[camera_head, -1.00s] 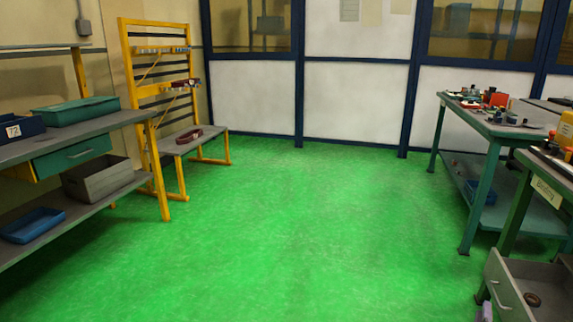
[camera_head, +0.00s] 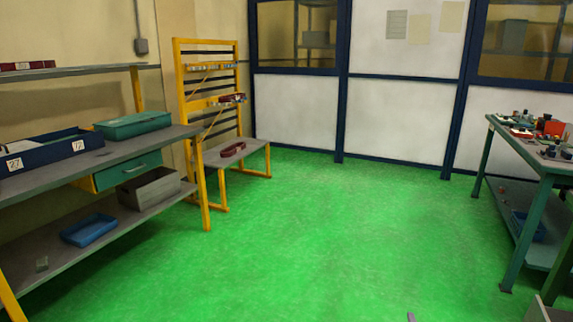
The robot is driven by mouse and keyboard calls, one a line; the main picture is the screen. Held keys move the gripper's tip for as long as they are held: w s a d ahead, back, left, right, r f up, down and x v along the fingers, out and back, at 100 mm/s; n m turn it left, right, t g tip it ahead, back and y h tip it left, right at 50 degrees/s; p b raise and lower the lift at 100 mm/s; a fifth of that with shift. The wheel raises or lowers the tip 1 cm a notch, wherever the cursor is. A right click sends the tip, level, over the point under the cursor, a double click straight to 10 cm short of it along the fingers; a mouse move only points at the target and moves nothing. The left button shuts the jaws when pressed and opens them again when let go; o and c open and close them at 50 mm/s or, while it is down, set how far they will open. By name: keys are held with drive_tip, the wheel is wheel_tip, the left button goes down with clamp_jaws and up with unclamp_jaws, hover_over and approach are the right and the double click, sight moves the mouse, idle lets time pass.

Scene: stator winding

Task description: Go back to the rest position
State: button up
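My gripper cannot be made out in the head view. Only a small purple-grey tip shows at the bottom edge, right of the middle. It is too little to tell what it is, though it may be part of my arm. No object of the task is named, and nothing held is visible.
Open green floor (camera_head: 330,240) fills the middle. A grey workbench (camera_head: 180,138) with bins stands left, beside a yellow rack (camera_head: 204,200) and a low bench (camera_head: 262,150) with a red ring-shaped part (camera_head: 232,150). A green-legged table (camera_head: 535,215) with tools stands right. Panelled walls close the back.

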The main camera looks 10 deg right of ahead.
drive_tip(key=w+a+f+g+y+p, duration=0.1)
drive_tip(key=a+f+y+p, duration=0.15)
drive_tip(key=a, duration=0.55)
drive_tip(key=w+a+f+g+y+p, duration=0.1)
drive_tip(key=w+a+p, duration=0.15)
drive_tip(key=a, duration=0.55)
drive_tip(key=s+a+f+g+y+p, duration=0.1)
drive_tip(key=s+a+f+g+p, duration=0.15)
drive_tip(key=a, duration=0.35)
drive_tip(key=s+a+f+g+y+p, duration=0.1)
drive_tip(key=s+a+f+g+p, duration=0.15)
drive_tip(key=a, duration=0.35)
drive_tip(key=s+a+f+m+g+p, duration=0.1)
drive_tip(key=s+a+f+m+g, duration=0.1)
drive_tip(key=s+a, duration=0.35)
drive_tip(key=s+a+f+m+g+p, duration=0.1)
drive_tip(key=s+a+f+g, duration=0.15)
drive_tip(key=s, duration=0.55)
drive_tip(key=s+a+r+m+g+y, duration=0.1)
drive_tip(key=s+m+g, duration=0.5)
drive_tip(key=s, duration=0.9)
drive_tip(key=shift+a+r+g+y, duration=0.35)
drive_tip(key=shift+a+r+g, duration=0.3)
drive_tip(key=shift+a, duration=0.35)
